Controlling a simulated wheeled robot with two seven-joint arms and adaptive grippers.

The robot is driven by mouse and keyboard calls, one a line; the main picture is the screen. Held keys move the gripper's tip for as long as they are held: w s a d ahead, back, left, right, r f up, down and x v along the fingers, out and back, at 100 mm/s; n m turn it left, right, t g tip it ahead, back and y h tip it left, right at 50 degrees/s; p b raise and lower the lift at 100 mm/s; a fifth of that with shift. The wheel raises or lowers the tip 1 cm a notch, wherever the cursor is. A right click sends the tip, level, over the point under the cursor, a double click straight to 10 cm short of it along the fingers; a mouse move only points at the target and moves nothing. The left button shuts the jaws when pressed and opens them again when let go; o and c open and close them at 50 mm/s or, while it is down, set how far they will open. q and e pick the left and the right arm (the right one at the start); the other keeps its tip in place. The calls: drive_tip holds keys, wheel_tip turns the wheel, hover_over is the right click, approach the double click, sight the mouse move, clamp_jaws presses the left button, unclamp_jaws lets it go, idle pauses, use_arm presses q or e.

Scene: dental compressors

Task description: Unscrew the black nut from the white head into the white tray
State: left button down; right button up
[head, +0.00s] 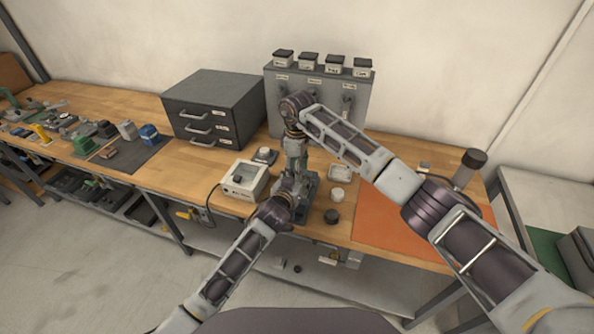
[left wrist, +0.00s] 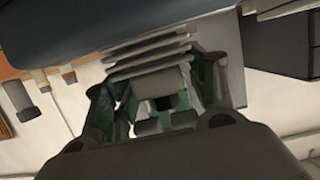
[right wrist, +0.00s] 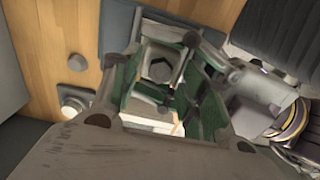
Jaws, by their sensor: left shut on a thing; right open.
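The black nut (right wrist: 160,69) shows in the right wrist view as a dark hexagon on the end of the white head (right wrist: 155,52). My right gripper (right wrist: 165,85) is open, with its green-padded fingers on either side of the nut; contact cannot be told. In the head view my right gripper (head: 295,153) points down from above. My left gripper (head: 289,184) comes in from the front, low at the same spot. In the left wrist view my left gripper (left wrist: 160,105) is shut on a pale block (left wrist: 155,86) below grey fins (left wrist: 150,52), apparently the head. A small white tray (head: 341,172) lies to the right.
A white box (head: 244,180) with a cable is close on the left. A drawer cabinet (head: 215,105) and a grey panel (head: 370,100) stand behind. An orange mat (head: 385,232) lies right.

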drive_tip(key=shift+r, duration=1.75)
drive_tip(key=shift+r, duration=1.75)
drive_tip(key=shift+f, duration=0.2)
drive_tip(key=shift+f, duration=3.85)
drive_tip(key=shift+c, duration=0.5)
clamp_jaws()
drive_tip(key=shift+o, duration=0.5)
unclamp_jaws()
